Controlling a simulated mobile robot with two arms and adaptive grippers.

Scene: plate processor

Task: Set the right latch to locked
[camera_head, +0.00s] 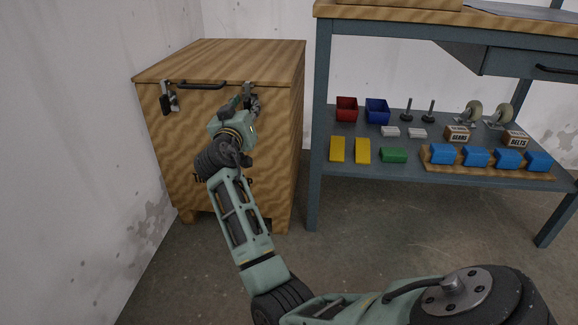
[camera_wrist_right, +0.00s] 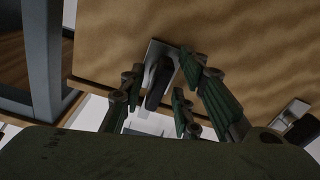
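The wooden box (camera_head: 220,58) stands against the wall with its lid down. The right latch (camera_head: 249,86) is on the upper front edge of the box, largely hidden behind my right gripper (camera_head: 246,101). In the right wrist view the latch (camera_wrist_right: 159,82) shows as a metal plate with a dark lever. My right gripper's fingers (camera_wrist_right: 160,88) are apart, one on each side of the lever; I cannot tell whether they touch it. The left latch (camera_head: 167,98) hangs at the box's left front. My left gripper is not in view.
A dark handle (camera_head: 203,86) sits between the latches on the box front. A blue-grey shelf table (camera_head: 318,125) with bins, blocks and casters stands close to the right of the box. The wall is close on the left. The floor in front is open.

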